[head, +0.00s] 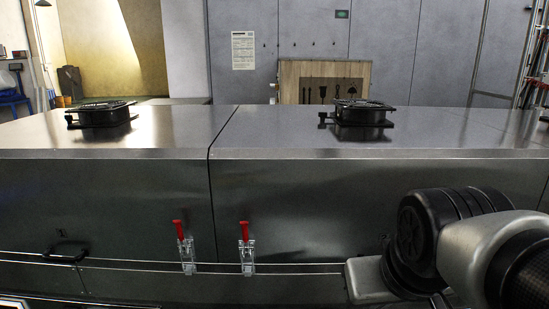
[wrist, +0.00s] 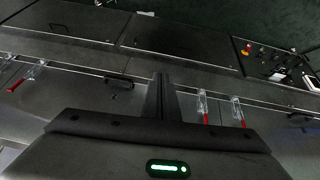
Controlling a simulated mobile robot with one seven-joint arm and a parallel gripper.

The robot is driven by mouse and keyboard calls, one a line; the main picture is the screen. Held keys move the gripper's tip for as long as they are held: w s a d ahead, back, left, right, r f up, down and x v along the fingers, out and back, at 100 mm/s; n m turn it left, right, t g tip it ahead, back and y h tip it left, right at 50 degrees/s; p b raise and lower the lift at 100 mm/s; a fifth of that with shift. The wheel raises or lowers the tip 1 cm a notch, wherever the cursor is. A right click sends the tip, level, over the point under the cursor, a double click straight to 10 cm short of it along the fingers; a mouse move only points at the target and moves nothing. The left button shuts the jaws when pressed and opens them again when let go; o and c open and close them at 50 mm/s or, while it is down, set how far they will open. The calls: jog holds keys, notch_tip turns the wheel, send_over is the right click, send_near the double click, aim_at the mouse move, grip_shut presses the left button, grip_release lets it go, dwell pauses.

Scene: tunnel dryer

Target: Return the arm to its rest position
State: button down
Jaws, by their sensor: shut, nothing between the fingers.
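My gripper (wrist: 161,80) shows in the wrist view with its two dark fingers together and nothing between them. Its wide dark body fills the bottom of that view, with a green light strip on it. The fingers point toward the dryer's panelled side, and no contact with it can be made out. In the head view my arm is at the lower right, in front of the dryer (head: 110,190). I cannot make out the gripper in the head view.
Two red-handled latches (head: 185,245) (head: 246,245) and a dark handle (head: 66,253) are on the dryer's front. A control panel (wrist: 275,63) shows at the right of the wrist view.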

notch_tip(320, 180, up, 20)
jog(key=s+a+p, duration=0.1)
jog(key=s+p, duration=0.1)
jog(key=p, duration=1.8)
jog(key=shift+s+a+r, duration=0.15)
jog(key=shift+s+r, duration=0.1)
jog(key=shift+s, duration=0.05)
